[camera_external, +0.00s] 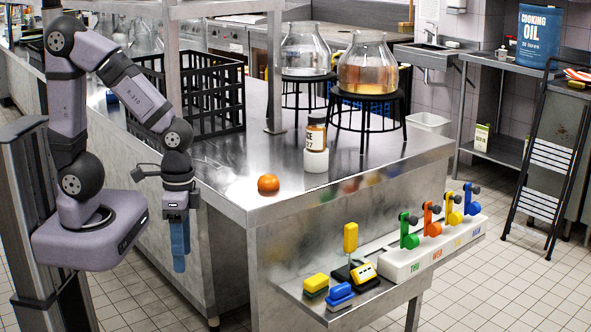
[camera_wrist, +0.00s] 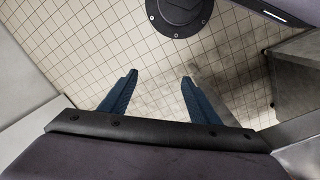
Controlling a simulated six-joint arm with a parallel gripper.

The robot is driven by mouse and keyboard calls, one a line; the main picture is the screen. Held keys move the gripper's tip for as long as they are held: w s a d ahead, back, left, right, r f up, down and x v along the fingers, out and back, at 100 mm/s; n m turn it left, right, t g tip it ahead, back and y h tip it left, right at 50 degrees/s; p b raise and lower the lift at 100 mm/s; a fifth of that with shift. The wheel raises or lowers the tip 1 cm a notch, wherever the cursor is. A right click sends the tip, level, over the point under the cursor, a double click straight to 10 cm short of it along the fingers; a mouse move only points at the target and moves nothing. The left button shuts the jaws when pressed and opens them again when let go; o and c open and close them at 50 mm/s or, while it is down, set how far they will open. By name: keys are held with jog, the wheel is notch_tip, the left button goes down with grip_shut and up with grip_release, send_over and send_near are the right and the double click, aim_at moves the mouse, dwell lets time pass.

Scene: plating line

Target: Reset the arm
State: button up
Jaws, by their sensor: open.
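My gripper (camera_external: 179,245) hangs pointing down in the external view, off the left side of the steel counter. In the wrist view its two blue fingers (camera_wrist: 158,85) stand apart with nothing between them. Only tiled floor (camera_wrist: 95,50) shows beneath them. The gripper touches no object.
The steel counter (camera_external: 225,192) holds an orange (camera_external: 268,183), a labelled bottle (camera_external: 316,134) on a white block, glass jars on black stands, and a black crate (camera_external: 200,98). A lower shelf bears sponges (camera_external: 316,284) and coloured levers (camera_external: 432,222). Floor below the gripper is clear.

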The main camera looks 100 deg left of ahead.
jog(key=shift+s+a+m+y, duration=0.15)
jog(key=shift+m+y, duration=0.25)
jog(key=shift+m, duration=0.5)
jog(key=shift+r, duration=0.1)
notch_tip(320, 180, up, 4)
jog(key=p, duration=0.4)
jog(key=shift+r, duration=0.1)
